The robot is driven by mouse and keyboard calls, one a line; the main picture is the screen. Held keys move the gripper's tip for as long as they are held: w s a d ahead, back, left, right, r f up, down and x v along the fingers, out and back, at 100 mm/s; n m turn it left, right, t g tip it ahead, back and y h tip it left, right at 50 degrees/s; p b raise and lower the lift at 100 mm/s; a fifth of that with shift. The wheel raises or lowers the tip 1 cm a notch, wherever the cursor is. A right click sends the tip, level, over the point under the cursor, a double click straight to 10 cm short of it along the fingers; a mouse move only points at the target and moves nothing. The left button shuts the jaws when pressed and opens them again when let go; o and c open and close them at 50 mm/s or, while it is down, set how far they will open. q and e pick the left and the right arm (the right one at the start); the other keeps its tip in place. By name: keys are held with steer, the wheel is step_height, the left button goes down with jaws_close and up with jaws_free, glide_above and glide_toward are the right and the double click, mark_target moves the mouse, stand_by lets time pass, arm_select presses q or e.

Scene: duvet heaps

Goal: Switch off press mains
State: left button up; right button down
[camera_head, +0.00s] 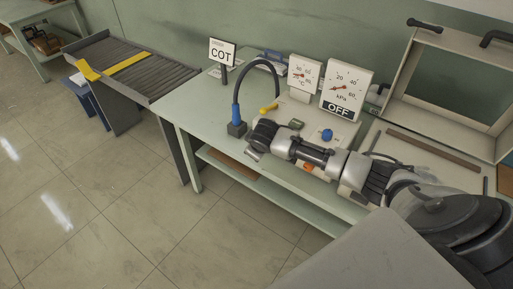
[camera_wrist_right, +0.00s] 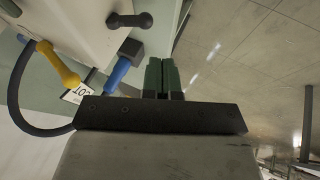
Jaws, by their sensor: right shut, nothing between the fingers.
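My right arm reaches in from the right over the green bench (camera_head: 205,115). My right gripper (camera_head: 252,155) is at the bench's front edge, shut and empty. In the right wrist view its fingers (camera_wrist_right: 164,75) are together, with floor beyond. On the bench behind the arm are a yellow handle (camera_head: 269,108), a dark green knob (camera_head: 296,124) and a blue knob (camera_head: 327,135). An orange knob (camera_head: 308,167) shows in front of the arm. The kPa gauge (camera_head: 345,85) has an OFF plate (camera_head: 339,109) below it. I cannot tell which control is the press mains. My left gripper is out of view.
A black hose with a blue sleeve (camera_head: 236,112) stands left of the gripper. A COT sign (camera_head: 222,52) and a smaller gauge (camera_head: 304,75) are behind. A raised press frame (camera_head: 400,75) stands right. A roller conveyor (camera_head: 130,65) is left. Floor in front is clear.

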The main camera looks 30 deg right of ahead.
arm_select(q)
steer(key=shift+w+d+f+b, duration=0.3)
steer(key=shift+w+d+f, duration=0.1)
arm_select(e)
steer(key=s+a+r, duration=0.1)
steer(key=r, duration=0.1)
steer(key=s+a+r, duration=0.1)
steer(key=s+r, duration=0.1)
steer(key=shift+s+a, duration=0.15)
steer(key=shift+s, duration=0.15)
steer(key=shift+w, duration=0.1)
